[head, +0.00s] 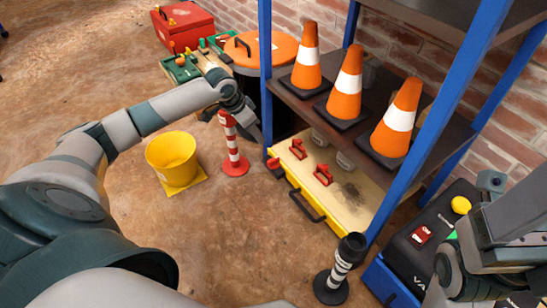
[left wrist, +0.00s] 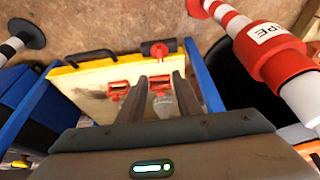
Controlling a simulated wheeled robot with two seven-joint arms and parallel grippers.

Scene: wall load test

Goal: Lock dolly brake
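A low yellow dolly-like platform (head: 345,205) with a black handle (head: 306,205) sits under the shelf; it also shows in the left wrist view (left wrist: 95,100). Two red latch-like parts (head: 298,148) (head: 323,174) stand on its top. A further red part (head: 274,164) sits at its left front corner and shows beside the handle in the left wrist view (left wrist: 159,48). I cannot tell which is the brake. My left gripper (head: 260,138) is above the platform's left end; its fingers (left wrist: 163,76) are apart with nothing held. My right gripper is at the right edge, its fingertips unclear.
A blue-posted shelf (head: 376,218) with orange cones (head: 347,85) overhangs the platform. A red-white post (head: 234,150) and yellow bucket (head: 173,158) stand left of it. A black-white post (head: 335,280) stands in front. The floor between is clear.

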